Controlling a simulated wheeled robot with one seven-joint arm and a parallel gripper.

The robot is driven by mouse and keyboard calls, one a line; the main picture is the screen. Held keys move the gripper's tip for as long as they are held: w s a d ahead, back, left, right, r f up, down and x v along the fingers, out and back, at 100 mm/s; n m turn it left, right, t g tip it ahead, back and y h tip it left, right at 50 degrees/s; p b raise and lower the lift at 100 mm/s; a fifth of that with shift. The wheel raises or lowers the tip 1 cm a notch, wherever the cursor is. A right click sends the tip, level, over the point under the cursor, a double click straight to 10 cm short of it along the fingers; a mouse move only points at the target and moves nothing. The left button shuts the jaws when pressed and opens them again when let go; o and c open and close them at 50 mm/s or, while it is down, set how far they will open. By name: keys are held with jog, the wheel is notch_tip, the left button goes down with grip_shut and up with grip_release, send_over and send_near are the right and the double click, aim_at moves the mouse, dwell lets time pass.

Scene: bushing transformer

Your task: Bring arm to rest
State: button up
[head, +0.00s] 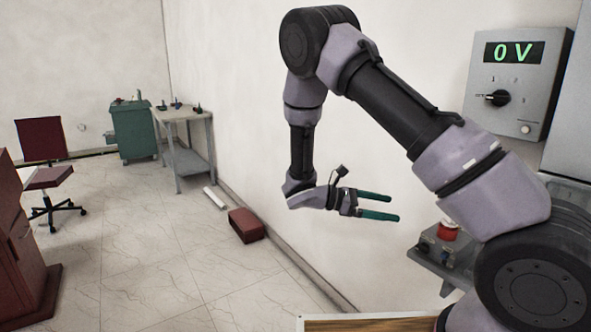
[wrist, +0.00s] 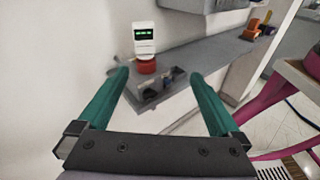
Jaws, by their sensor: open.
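My gripper (head: 398,205) hangs in the air near the white wall in the head view, at the end of my bent arm. Its two green fingers point right and are apart, with nothing between them. In the wrist view the open gripper (wrist: 160,78) shows its green fingers at left and right. Beyond them is a grey box with a red knob (wrist: 147,67), apart from the fingers. The same red knob (head: 447,230) shows in the head view, partly behind my arm.
A wall panel (head: 515,85) reads 0 V at upper right. A red box (head: 243,226) lies on the floor by the wall. A grey table (head: 184,113), a green cabinet (head: 133,130) and a red chair (head: 45,178) stand further back. The middle floor is clear.

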jog(key=s+r+m+t+y, duration=0.2)
jog(key=s+r+m+y, duration=0.3)
jog(key=r, duration=0.4)
jog(key=s+r+m+t+y, duration=0.3)
jog(key=s+r+m+y, duration=0.2)
jog(key=r+m+y, duration=0.2)
jog(key=s+d+r+m+t+y, duration=0.1)
jog(key=s+r+m+t+y, duration=0.2)
jog(key=s+r+m+y, duration=0.2)
notch_tip(320, 180, up, 7)
jog(key=m+y, duration=0.1)
jog(key=m, duration=0.2)
jog(key=shift+s, duration=0.25)
jog(key=shift+d, duration=0.1)
jog(key=shift+c, duration=0.3)
dwell(0.5)
